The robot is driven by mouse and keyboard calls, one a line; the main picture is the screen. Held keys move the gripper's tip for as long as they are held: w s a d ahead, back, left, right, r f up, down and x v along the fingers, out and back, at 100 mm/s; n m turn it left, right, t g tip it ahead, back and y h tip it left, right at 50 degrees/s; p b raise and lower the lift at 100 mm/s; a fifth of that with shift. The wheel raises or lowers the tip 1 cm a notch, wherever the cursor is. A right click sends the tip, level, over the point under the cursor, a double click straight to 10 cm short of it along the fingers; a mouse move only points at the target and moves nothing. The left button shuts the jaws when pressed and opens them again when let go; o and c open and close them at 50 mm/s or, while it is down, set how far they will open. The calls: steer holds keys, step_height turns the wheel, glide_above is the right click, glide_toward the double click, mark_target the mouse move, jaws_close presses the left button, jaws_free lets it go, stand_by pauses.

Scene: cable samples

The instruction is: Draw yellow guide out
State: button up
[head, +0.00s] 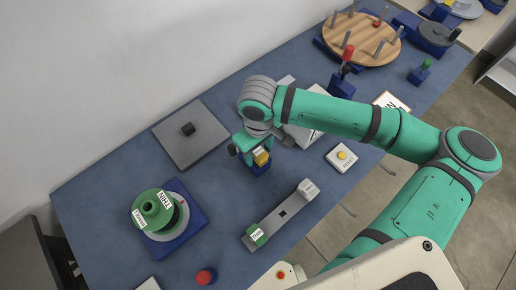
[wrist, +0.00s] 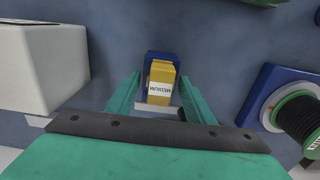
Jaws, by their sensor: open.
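The yellow guide (head: 262,158) stands in a small blue holder (head: 260,169) near the middle of the table. In the wrist view the yellow guide (wrist: 161,80) carries a white label reading "MEDIUM", and the blue holder (wrist: 151,58) shows behind and beside it. My gripper (wrist: 160,80) is open, with one green finger on each side of the yellow guide. Gaps show between the fingers and the guide, so I see no grip on it. In the head view my gripper (head: 247,147) is at the holder, partly hiding it.
A green spool (head: 152,212) on a blue base is at the left. A grey plate (head: 185,145) lies behind it. A grey bar with end blocks (head: 283,212) lies in front. A white box with a yellow button (head: 342,157) is to the right. A pegged wooden disc (head: 362,38) stands farther back.

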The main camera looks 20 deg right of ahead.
mark_target(258, 151)
steer(key=shift+c, duration=0.2)
steer(key=shift+w, duration=0.1)
steer(key=c, duration=1.1)
steer(key=o, duration=0.5)
steer(key=shift+s, duration=0.2)
jaws_close()
steer(key=shift+w+r, duration=0.1)
steer(key=shift+r, duration=0.65)
steer(key=shift+r, duration=2.15)
